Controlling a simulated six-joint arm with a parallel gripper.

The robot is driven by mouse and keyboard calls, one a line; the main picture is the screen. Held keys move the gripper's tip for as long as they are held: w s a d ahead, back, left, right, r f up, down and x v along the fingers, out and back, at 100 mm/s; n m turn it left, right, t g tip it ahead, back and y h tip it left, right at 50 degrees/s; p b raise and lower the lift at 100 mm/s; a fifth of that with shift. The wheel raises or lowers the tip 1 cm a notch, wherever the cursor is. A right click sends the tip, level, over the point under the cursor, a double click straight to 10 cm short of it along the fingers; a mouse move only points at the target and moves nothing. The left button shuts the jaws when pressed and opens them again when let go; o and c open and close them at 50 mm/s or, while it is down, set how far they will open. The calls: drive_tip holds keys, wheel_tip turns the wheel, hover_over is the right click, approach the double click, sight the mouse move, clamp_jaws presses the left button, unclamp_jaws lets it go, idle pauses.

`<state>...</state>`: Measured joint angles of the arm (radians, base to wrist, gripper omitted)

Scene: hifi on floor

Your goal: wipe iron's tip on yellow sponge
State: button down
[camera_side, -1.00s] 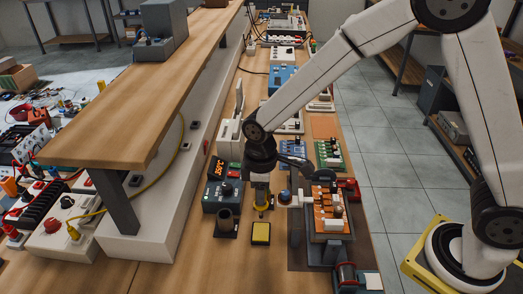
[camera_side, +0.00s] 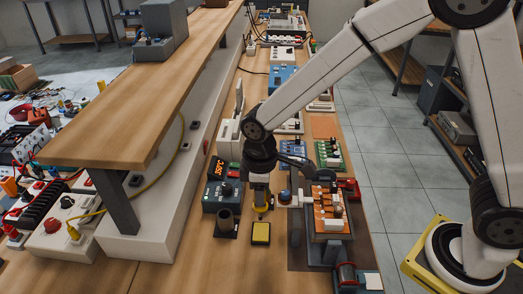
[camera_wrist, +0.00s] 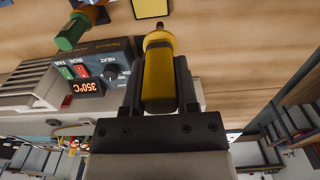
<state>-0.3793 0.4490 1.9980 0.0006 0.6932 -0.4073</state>
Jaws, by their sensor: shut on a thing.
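My gripper (camera_wrist: 160,112) is shut on the yellow handle of the soldering iron (camera_wrist: 159,75). In the wrist view the iron's dark tip points toward the top edge, at the near side of the yellow sponge (camera_wrist: 150,6), which is partly cut off. In the side view the iron (camera_side: 260,197) hangs roughly upright under my gripper (camera_side: 260,178). Its lower end is just behind and above the yellow sponge (camera_side: 261,232), which lies in a dark tray on the bench. I cannot tell whether the tip touches the sponge.
The soldering station (camera_side: 222,195), its display reading 350°C, stands left of the iron. A dark round holder (camera_side: 225,220) is left of the sponge. An orange circuit board in a fixture (camera_side: 327,212) stands close on the right. Bare bench lies in front of the sponge.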

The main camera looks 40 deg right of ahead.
sight(261, 219)
drive_tip(key=shift+f, duration=3.9)
drive_tip(key=shift+w+d+r, duration=0.2)
drive_tip(key=shift+w+d, duration=0.35)
drive_tip(key=shift+w, duration=0.05)
drive_tip(key=shift+d+f, duration=0.15)
drive_tip(key=shift+f, duration=0.1)
drive_tip(key=shift+w+d+r, duration=0.1)
drive_tip(key=shift+w+d, duration=0.45)
drive_tip(key=shift+w, duration=0.1)
drive_tip(key=shift+s+a, duration=1.25)
drive_tip(key=shift+s, duration=0.05)
drive_tip(key=shift+w+d, duration=1.25)
drive_tip(key=shift+w, duration=0.05)
wheel_tip(261, 219, up, 8)
drive_tip(key=shift+r, duration=0.1)
drive_tip(key=shift+a, duration=0.1)
